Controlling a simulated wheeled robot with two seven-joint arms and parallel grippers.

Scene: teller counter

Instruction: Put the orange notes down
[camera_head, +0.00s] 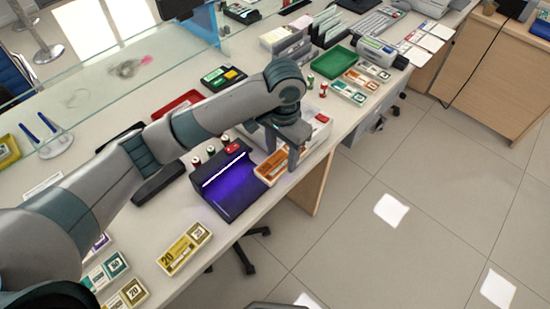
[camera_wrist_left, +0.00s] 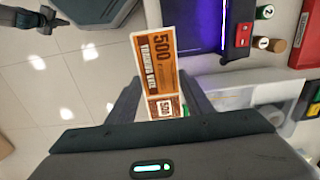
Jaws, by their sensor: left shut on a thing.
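My left gripper (camera_head: 293,158) is at the counter's front edge, with its jaws shut on a bundle of orange notes (camera_head: 268,167). The bundle lies just right of a dark box with a purple light (camera_head: 225,183), which also shows in the wrist view (camera_wrist_left: 208,35). I cannot tell whether the notes touch the counter.
Yellow notes (camera_head: 185,248) lie on the counter near the front left. Farther back are a green tray (camera_head: 332,61), more orange notes (camera_head: 360,80) and small rolls. A glass screen runs along the far side. The floor is open to the right.

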